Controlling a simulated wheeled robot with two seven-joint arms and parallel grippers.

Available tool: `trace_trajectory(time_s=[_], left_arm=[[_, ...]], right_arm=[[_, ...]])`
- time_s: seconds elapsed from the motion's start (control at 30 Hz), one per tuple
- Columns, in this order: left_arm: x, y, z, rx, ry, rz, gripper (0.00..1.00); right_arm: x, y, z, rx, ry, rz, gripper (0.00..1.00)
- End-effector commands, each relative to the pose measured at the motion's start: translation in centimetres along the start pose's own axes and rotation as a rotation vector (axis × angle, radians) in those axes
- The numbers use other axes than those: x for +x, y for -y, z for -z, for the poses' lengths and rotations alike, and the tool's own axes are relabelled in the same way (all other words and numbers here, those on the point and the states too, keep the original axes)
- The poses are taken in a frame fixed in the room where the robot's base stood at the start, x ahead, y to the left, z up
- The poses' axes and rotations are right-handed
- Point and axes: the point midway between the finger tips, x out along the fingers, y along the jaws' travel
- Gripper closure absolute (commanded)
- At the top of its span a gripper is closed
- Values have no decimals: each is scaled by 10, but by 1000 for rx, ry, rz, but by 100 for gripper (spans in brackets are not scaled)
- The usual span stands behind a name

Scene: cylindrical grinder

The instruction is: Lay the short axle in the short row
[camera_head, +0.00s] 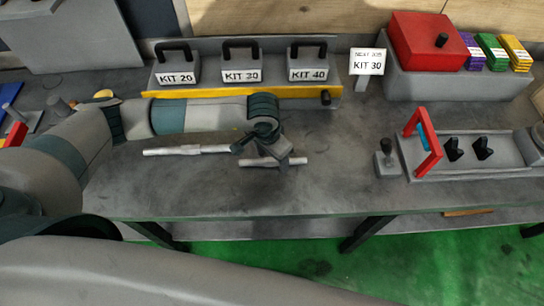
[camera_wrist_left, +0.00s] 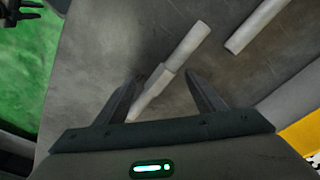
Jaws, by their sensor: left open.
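The short axle (camera_head: 288,161) is a pale stepped rod lying on the grey bench. In the wrist view the short axle (camera_wrist_left: 186,48) runs from the upper middle down between my left fingers. My left gripper (camera_head: 264,152) is open above it, with one finger on each side; I cannot tell whether they touch it. In the wrist view the left gripper (camera_wrist_left: 160,95) shows both fingers apart. A longer axle (camera_head: 187,150) lies to its left, apart from it; its end also shows in the wrist view (camera_wrist_left: 255,27). I cannot identify the short row.
Blocks marked KIT 20 (camera_head: 176,65), KIT 30 (camera_head: 241,64) and KIT 40 (camera_head: 307,63) stand behind a yellow strip (camera_head: 310,91). A KIT 30 sign (camera_head: 367,62) stands right of them. A fixture with a red handle (camera_head: 429,143) is at right.

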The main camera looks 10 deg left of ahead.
Motion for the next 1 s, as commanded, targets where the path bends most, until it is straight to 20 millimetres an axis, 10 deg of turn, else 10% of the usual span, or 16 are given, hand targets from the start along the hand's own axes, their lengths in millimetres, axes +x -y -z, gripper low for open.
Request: trace_trajectory(time_s=[0.27,1.0], left_arm=[[-10,0,2,1,-4,-1,37],[-118,0,1,0,-2,0,37]], right_arm=[[3,1,0,1,0,1,69],[49,5,-4,2,0,4,69]])
